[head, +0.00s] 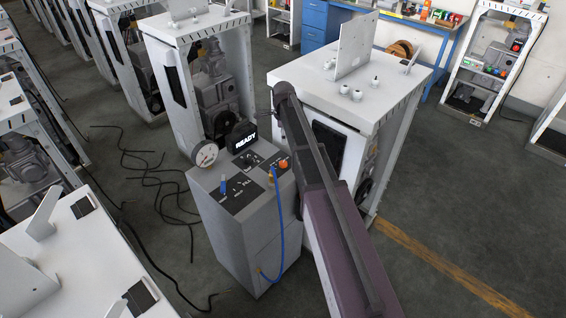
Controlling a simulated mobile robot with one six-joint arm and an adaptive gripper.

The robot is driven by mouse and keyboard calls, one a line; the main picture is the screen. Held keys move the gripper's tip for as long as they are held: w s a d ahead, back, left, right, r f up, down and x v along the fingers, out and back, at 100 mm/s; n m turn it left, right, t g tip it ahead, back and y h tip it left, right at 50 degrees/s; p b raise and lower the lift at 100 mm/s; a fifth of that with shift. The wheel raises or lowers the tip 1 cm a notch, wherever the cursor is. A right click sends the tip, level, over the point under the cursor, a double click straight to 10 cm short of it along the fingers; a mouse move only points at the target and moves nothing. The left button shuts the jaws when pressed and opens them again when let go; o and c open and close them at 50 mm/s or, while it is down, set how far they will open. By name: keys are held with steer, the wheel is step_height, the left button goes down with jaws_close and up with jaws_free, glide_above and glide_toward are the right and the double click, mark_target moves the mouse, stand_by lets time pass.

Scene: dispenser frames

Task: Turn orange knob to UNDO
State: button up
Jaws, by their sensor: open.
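The orange knob (283,163) sits on a dark plate at the right of the top of a grey control box (235,230). It is close beside my arm in the picture, and its pointer and labels are too small to read. A display (241,138) at the back of the box reads READY. My arm reaches up from the bottom right past the box's right side. My gripper cannot be made out; no fingers show touching the knob.
On the box are a round gauge (204,153), a blue lever (223,184) and a blue hose (281,225) near the knob. A white-topped frame (400,85) stands behind my arm. Black cables (160,185) lie on the floor at left. Open floor lies at right.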

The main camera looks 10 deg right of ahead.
mark_target(283, 163)
steer(key=shift+f, duration=0.1)
stand_by(0.3)
step_height(283, 163, down, 14)
steer(key=b, duration=1.3)
steer(key=shift+r+b, duration=0.2)
steer(key=shift+b, duration=0.2)
jaws_close()
